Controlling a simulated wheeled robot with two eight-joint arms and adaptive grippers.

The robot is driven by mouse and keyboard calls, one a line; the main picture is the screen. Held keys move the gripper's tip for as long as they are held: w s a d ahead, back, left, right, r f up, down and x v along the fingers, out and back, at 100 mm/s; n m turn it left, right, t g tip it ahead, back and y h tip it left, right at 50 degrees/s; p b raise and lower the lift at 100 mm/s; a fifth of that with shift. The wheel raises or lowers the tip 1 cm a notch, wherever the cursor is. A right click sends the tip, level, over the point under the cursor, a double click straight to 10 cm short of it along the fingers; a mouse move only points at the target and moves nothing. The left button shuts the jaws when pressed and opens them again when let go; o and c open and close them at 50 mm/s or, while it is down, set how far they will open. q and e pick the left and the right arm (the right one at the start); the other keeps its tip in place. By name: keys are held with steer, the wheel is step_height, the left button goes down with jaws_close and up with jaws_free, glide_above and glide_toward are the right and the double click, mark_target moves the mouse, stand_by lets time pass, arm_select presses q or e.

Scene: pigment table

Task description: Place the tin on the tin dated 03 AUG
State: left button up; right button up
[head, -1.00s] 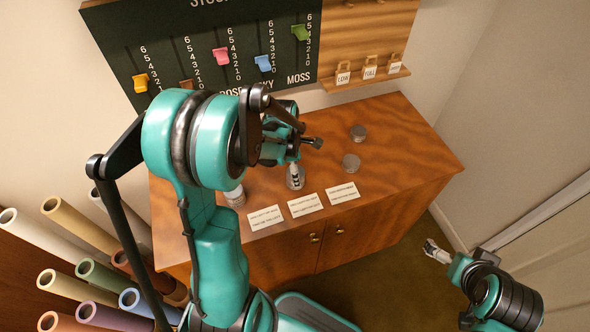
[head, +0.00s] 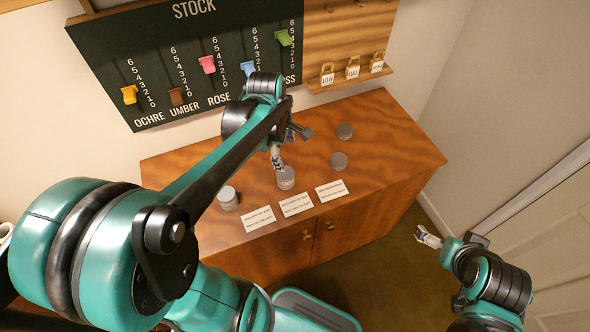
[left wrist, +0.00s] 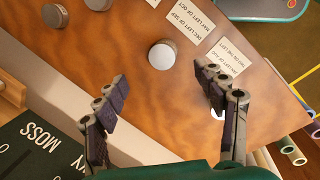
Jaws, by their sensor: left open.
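Several grey tins stand on the wooden cabinet in the head view: a middle tin (head: 286,180), a left tin or stack (head: 228,199), a right tin (head: 339,161) and a back tin (head: 344,131). I cannot read a date on any of them. My left gripper (head: 278,158) is open and appears above and just behind the middle tin. In the left wrist view, its spread fingers (left wrist: 165,95) have only bare wood between them; a round tin (left wrist: 162,55) lies beyond. A pale tin is mostly hidden behind the right finger. My right gripper (head: 428,238) hangs off the cabinet's right side.
Three printed cards, left (head: 258,218), middle (head: 296,204) and right (head: 331,190), lie along the front edge of the cabinet top (head: 390,130). A stock board (head: 190,60) and a shelf with padlocks (head: 352,72) are behind. The top's right end is clear.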

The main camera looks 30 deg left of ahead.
arm_select(q)
steer(key=s+d+r+m+t, duration=0.3)
steer(key=s+d+m+t, duration=0.2)
steer(key=m, duration=1.5)
steer(key=s+d, duration=0.3)
steer(key=d, duration=0.1)
steer(key=shift+s+r, duration=0.15)
steer(key=shift+s, duration=0.1)
